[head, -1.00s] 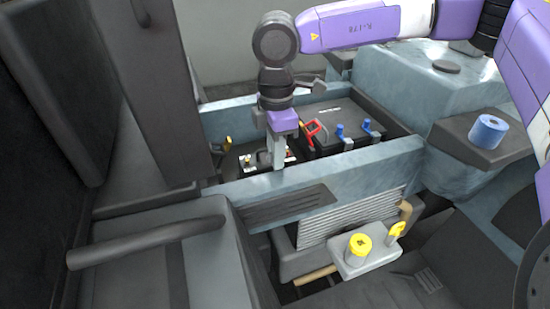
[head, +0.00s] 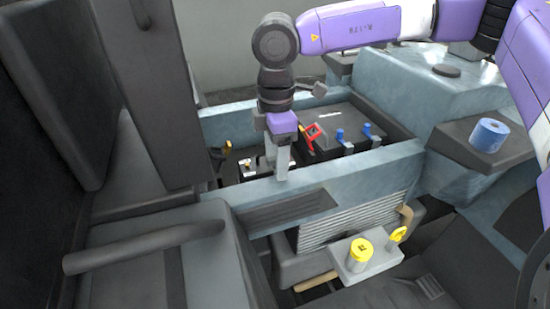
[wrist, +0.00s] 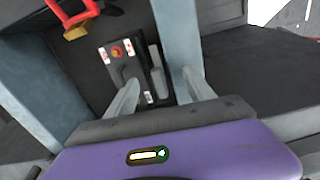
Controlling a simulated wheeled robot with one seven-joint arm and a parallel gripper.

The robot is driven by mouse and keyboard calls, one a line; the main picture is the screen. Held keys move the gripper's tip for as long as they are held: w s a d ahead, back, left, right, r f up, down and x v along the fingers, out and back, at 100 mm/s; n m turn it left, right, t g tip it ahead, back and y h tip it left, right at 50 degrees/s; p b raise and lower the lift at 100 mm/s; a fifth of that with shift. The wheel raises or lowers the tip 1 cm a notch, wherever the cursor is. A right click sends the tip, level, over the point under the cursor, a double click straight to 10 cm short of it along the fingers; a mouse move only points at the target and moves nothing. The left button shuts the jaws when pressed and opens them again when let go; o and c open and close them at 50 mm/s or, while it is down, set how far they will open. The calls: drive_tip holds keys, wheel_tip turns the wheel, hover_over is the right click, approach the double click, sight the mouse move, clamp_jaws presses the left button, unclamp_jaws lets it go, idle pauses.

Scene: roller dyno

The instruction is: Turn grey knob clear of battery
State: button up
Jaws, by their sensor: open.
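My gripper (head: 277,170) is open and points down into the bay left of the black battery (head: 340,118). In the wrist view, its two fingers (wrist: 160,80) stand apart on either side of a narrow light-grey part (wrist: 157,72), which looks like the grey knob. I cannot tell whether either finger touches it. The part sits at the edge of a small black switch panel (wrist: 118,52) with a red button and white labels. In the head view this panel (head: 250,166) shows only partly, behind my gripper, and the knob is hidden.
A blue-grey wall (head: 340,172) runs close in front of my gripper. A red handle (head: 312,133) and blue clamps (head: 340,134) stand by the battery. Yellow caps (head: 360,250) are in front of the wall. A blue roll (head: 489,135) sits on the right ledge.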

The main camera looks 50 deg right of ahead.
drive_tip(key=shift+r+p, duration=1.2)
drive_tip(key=shift+r, duration=2.1)
